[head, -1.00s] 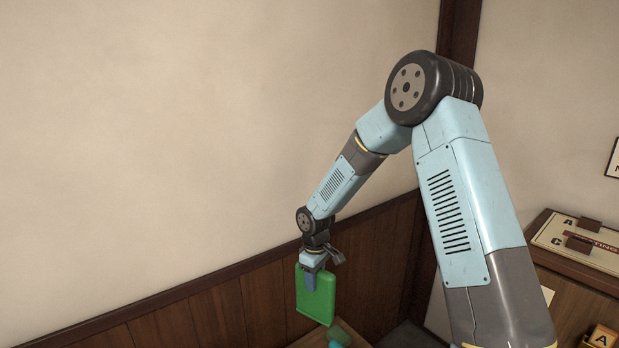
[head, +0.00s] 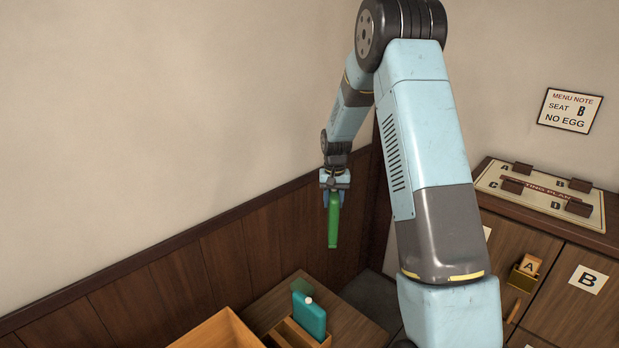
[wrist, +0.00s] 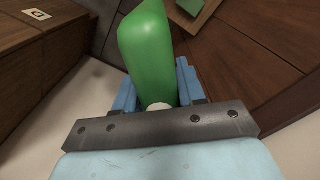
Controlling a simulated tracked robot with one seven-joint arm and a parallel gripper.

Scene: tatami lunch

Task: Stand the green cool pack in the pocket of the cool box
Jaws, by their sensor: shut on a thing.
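My gripper (head: 334,190) is shut on the green cool pack (head: 333,222), which hangs upright below it, seen nearly edge-on in the head view. In the wrist view the pack (wrist: 147,45) stretches away from between the blue fingers (wrist: 155,88), with a pale cap at its near end. The pack is in the air, apart from the boxes. An open wooden box (head: 215,330), which may be the cool box, shows partly at the bottom edge. A low wooden holder (head: 285,333) beside it has a teal pack (head: 309,316) standing in it. I cannot make out a free pocket clearly.
The boxes rest on a brown wooden surface (head: 262,304) by the panelled wall (head: 150,297). At right stands a cabinet (head: 560,300) with lettered doors and a seating board (head: 540,194) on top. A menu note (head: 570,110) hangs above.

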